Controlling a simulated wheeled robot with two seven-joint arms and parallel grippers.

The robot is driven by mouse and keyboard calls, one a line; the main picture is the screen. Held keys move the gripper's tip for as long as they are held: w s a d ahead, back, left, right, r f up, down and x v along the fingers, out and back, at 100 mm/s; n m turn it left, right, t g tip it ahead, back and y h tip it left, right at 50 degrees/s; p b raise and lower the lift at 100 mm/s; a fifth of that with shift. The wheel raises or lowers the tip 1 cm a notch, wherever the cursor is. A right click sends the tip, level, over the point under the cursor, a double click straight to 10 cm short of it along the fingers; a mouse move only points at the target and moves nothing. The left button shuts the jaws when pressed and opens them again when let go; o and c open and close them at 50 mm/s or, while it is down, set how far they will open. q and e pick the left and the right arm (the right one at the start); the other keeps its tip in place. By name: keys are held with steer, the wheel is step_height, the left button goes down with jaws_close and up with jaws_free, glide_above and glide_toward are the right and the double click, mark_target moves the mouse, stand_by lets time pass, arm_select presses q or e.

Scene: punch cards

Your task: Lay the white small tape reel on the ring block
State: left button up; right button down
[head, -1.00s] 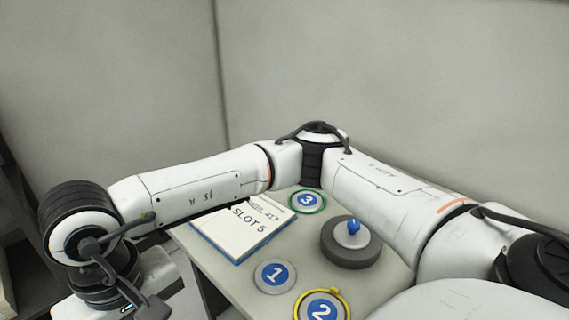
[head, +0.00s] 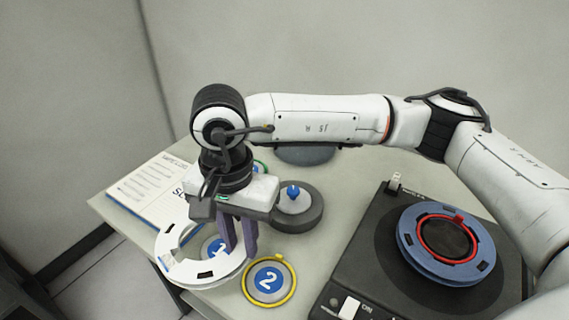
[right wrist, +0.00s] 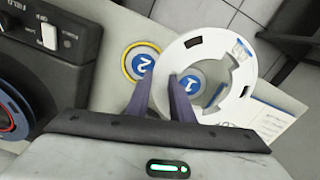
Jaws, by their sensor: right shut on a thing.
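The white tape reel (head: 172,268) is a flat ring with dark slots. My right gripper (head: 239,250) is shut on its rim, on the right side in the head view. The reel is near the table's front left edge, with the blue disc marked 1 (head: 214,248) seen through its hole. The right wrist view also shows the reel (right wrist: 247,75) and the gripper fingers (right wrist: 163,85). A round dark grey block (head: 300,221) with a pale top and blue knob stands behind and right of the gripper; it may be the ring block. My left gripper is out of view.
A yellow-rimmed disc marked 2 (head: 269,281) lies right of the reel. A black machine (head: 352,270) bearing a blue reel (head: 412,243) with a red ring fills the right. A notepad (head: 139,190) lies at the left. A dark rounded thing (head: 305,155) is partly hidden behind my arm.

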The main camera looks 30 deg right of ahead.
steer(key=w+d+r+m+p, duration=0.3)
steer(key=w+d+m, duration=0.7)
steer(key=m, duration=1.1)
steer(key=shift+s+d+f+b, duration=0.1)
steer(key=shift+f+b, duration=0.3)
steer(key=shift+f, duration=0.3)
steer(key=shift+s+d+f+b, duration=0.15)
steer(key=shift+f+b, duration=0.2)
steer(key=shift+f, duration=0.35)
steer(key=shift+s+d+f+b, duration=0.1)
steer(key=shift+f+b, duration=0.3)
steer(key=shift+f, duration=0.3)
steer(key=shift+b, duration=0.3)
steer(key=shift+f+b, duration=2.2)
steer(key=shift+f, duration=0.65)
steer(key=c, duration=1.5)
jaws_free()
steer(key=shift+c, duration=1.7)
